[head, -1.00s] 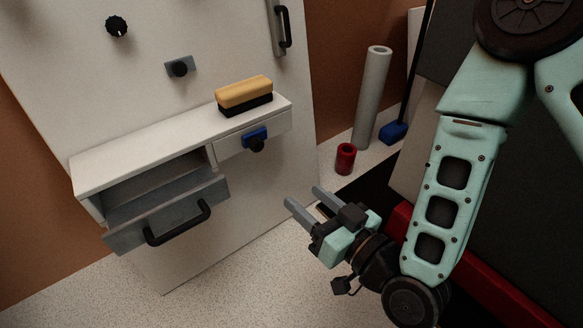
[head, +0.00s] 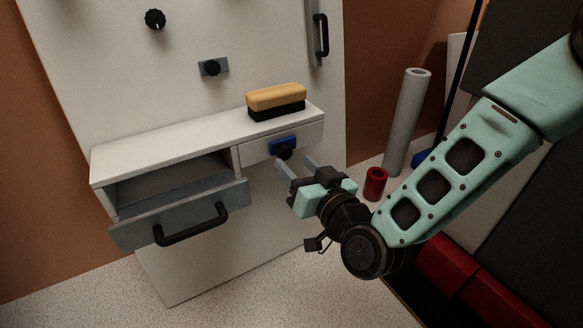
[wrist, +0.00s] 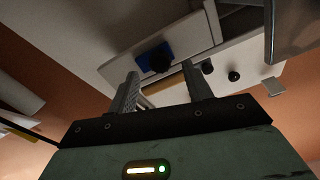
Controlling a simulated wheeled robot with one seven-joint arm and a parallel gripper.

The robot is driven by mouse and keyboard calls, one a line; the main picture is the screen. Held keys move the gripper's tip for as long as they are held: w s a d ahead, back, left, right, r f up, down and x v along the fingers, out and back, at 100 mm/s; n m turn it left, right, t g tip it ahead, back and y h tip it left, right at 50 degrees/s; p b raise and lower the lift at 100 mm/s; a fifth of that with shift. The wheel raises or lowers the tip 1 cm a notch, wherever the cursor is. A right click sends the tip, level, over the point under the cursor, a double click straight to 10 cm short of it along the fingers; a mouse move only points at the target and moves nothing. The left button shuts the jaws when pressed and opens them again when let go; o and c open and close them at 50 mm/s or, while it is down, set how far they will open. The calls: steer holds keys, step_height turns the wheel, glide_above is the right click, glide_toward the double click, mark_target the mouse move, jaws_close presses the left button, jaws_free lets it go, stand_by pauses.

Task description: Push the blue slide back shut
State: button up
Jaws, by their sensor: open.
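The blue slide (head: 275,146) is a small blue plate with a black knob, on the white front at the right end of the shelf unit. It also shows in the wrist view (wrist: 149,50), just beyond and between my fingertips. My gripper (head: 296,163) is open and empty, just below and to the right of the slide, with its fingers pointing toward it. In the wrist view, both fingers (wrist: 161,76) stand apart. I cannot tell how far the slide sticks out, and I see no clear contact with it.
A grey drawer (head: 130,235) with a black handle (head: 190,235) hangs open at left. A yellow and black brush (head: 276,97) lies on the shelf top (head: 200,138). A red cylinder (head: 375,184) and a grey tube (head: 407,125) stand at right. A grey plate with a black knob (head: 211,68) is above.

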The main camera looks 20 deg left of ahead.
steer(key=shift+b+x, duration=0.4)
steer(key=shift+x, duration=1)
steer(key=shift+c, duration=0.3)
jaws_close()
steer(key=shift+s+a+p, duration=0.3)
steer(key=shift+s+a, duration=1.15)
steer(key=shift+s, duration=0.25)
steer(key=shift+o, duration=0.3)
jaws_free()
steer(key=shift+s+a, duration=0.1)
steer(key=p+v, duration=0.6)
steer(key=v, duration=1.1)
steer(key=shift+d, duration=0.2)
